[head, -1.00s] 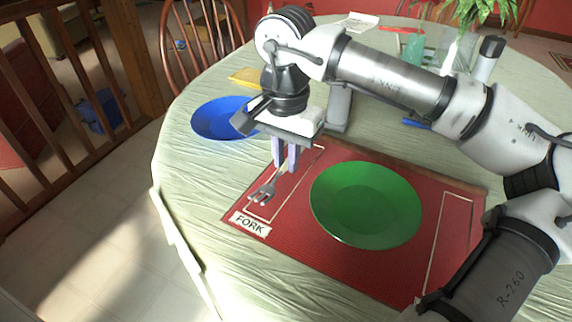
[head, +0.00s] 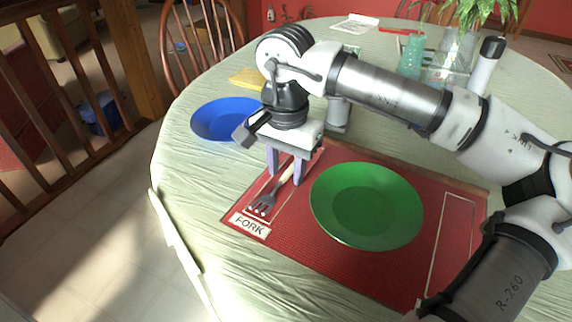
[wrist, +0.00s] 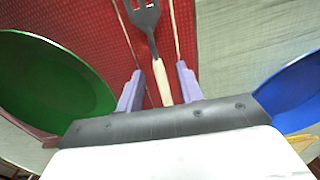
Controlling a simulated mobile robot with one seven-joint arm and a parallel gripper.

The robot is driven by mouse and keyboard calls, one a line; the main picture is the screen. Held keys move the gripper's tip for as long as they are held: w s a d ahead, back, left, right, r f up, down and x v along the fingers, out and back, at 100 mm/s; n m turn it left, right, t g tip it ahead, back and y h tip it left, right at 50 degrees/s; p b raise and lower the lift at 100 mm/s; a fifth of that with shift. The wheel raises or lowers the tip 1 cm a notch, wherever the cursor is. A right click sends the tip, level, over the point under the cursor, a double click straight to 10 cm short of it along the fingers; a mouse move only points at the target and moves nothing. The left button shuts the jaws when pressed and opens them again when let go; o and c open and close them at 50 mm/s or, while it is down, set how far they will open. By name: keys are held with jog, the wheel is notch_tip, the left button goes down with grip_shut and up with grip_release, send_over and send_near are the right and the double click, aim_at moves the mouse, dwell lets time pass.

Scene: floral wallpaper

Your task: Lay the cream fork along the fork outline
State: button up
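The cream fork (head: 264,204) lies on the red placemat (head: 290,232), with its dark tines toward the FORK label (head: 250,224) and its cream handle running back under my gripper. Its head and neck lie within the white fork outline (head: 279,211). In the wrist view the fork (wrist: 158,72) lies between the two outline lines, roughly along them. My gripper (head: 285,182) is just above the handle. Its two lilac fingers are apart on either side of the handle in the wrist view (wrist: 159,85), with gaps showing.
A green plate (head: 366,205) sits on the placemat right of the fork. A blue plate (head: 222,118) stands behind left, with a yellow napkin (head: 247,77) beyond it. A second outline (head: 452,235) is at the right of the placemat. A grey-white cylinder stands behind my gripper.

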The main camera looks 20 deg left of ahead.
aim_at(286, 173)
notch_tip(286, 173, up, 12)
jog(key=p, duration=0.2)
jog(key=shift+r, duration=0.2)
